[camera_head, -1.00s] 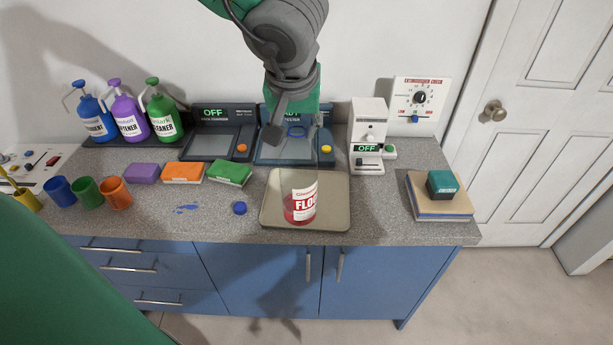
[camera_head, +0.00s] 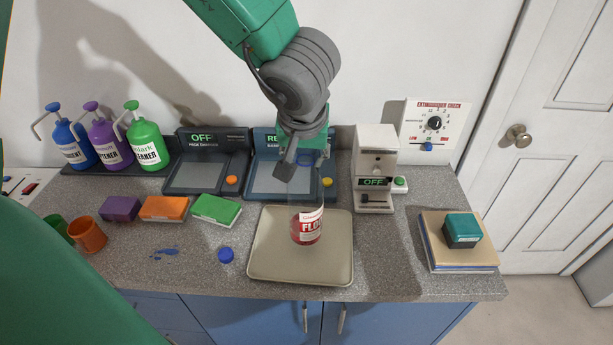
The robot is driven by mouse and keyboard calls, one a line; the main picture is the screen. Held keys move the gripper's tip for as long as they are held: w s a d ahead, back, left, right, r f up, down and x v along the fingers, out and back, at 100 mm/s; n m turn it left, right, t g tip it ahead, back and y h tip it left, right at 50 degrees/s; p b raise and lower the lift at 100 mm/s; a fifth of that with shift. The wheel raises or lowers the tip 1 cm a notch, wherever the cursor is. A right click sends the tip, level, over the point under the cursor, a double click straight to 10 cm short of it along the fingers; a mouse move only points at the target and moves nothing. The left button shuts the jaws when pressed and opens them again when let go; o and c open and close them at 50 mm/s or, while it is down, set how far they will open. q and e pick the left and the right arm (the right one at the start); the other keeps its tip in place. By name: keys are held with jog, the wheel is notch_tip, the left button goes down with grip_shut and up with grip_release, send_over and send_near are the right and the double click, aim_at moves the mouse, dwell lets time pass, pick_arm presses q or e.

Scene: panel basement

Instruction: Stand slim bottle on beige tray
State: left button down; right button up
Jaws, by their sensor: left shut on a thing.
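The slim bottle (camera_head: 307,228) is clear, with red liquid low down and a white label with red lettering. My left gripper (camera_head: 300,162) is shut on its upper part from above, and the fingers partly hide the neck. The bottle looks close to upright, with its base in front of the far half of the beige tray (camera_head: 300,269). I cannot tell whether the base touches the tray. The tray lies flat on the grey counter and looks otherwise empty. My right gripper is not in view.
A blue cap (camera_head: 226,255) lies left of the tray. Coloured boxes (camera_head: 216,209) and cups (camera_head: 88,234) are further left. Behind are dark devices (camera_head: 206,165) and a white machine (camera_head: 376,165). Books with a teal box (camera_head: 462,231) sit right. Counter between tray and books is clear.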

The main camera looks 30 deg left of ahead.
aim_at(299, 170)
pick_arm(q)
jog(key=f, duration=0.1)
jog(key=a+f+b, duration=0.1)
jog(key=f, duration=0.1)
jog(key=shift+s+f, duration=0.2)
jog(key=shift+a+f, duration=0.2)
jog(key=shift+f, duration=0.05)
jog(key=c, duration=1.6)
grip_release()
jog(key=shift+d, duration=0.1)
jog(key=o, duration=0.4)
jog(key=shift+d+r, duration=0.1)
jog(key=shift+d, duration=0.1)
jog(key=shift+w+d+r, duration=0.1)
jog(key=shift+d, duration=0.2)
jog(key=v, duration=0.2)
jog(key=p+v, duration=0.1)
jog(key=v, duration=0.1)
jog(key=a+v, duration=0.1)
jog(key=v, duration=0.1)
jog(key=shift+r+p, duration=0.1)
jog(key=shift+p, duration=0.3)
jog(key=v, duration=0.2)
jog(key=p+v, duration=0.1)
jog(key=v, duration=0.1)
jog(key=d+v, duration=0.1)
jog(key=v, duration=0.1)
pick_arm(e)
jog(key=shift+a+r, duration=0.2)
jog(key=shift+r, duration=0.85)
